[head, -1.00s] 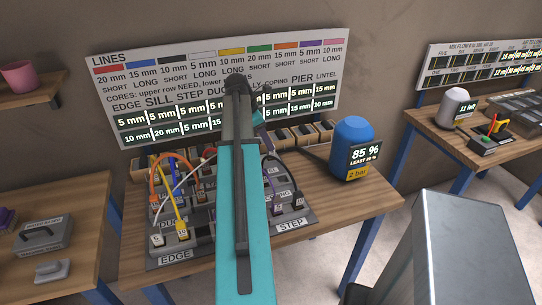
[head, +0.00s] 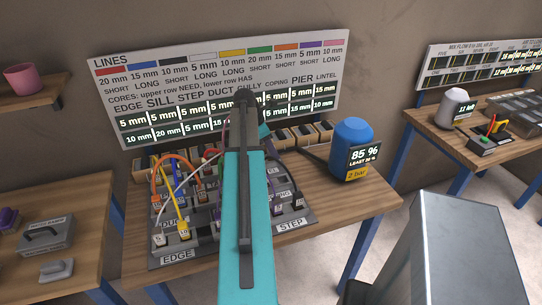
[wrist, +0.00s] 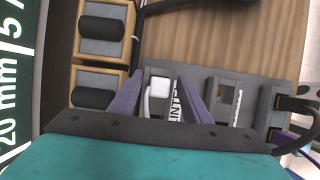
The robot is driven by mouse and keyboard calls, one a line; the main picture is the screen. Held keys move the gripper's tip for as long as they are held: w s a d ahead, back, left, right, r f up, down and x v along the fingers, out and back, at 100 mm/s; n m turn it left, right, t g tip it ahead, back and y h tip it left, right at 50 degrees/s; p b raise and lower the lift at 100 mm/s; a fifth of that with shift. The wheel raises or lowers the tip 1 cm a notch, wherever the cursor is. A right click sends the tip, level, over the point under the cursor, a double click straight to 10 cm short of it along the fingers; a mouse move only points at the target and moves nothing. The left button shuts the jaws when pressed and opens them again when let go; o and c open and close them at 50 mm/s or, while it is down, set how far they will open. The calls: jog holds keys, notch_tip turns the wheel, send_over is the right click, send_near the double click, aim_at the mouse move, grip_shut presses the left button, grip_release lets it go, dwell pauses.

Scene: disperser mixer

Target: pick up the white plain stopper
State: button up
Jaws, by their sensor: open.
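A small white block-like piece (wrist: 160,86) shows in the wrist view, with a white cord bending down along its left side. I cannot tell for sure whether it is the plain stopper. It lies between the two purple fingers of my gripper (wrist: 159,92), which is open with a finger on either side and a visible gap to each. Whether the fingers are level with it is unclear. In the head view my arm hides the gripper and this piece.
A partly hidden label (wrist: 175,105) is beside the white piece. Wooden boxes with black rolls (wrist: 101,28) are at left. Grey sockets (wrist: 225,105) stand at right. In the head view, a panel with coloured cables (head: 175,215) and a blue tank (head: 352,140) stand on the bench.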

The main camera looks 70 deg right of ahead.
dwell(0.3)
grip_shut()
jog(key=shift+r, duration=0.15)
jog(key=shift+r+b, duration=1)
jog(key=shift+r, duration=3.9)
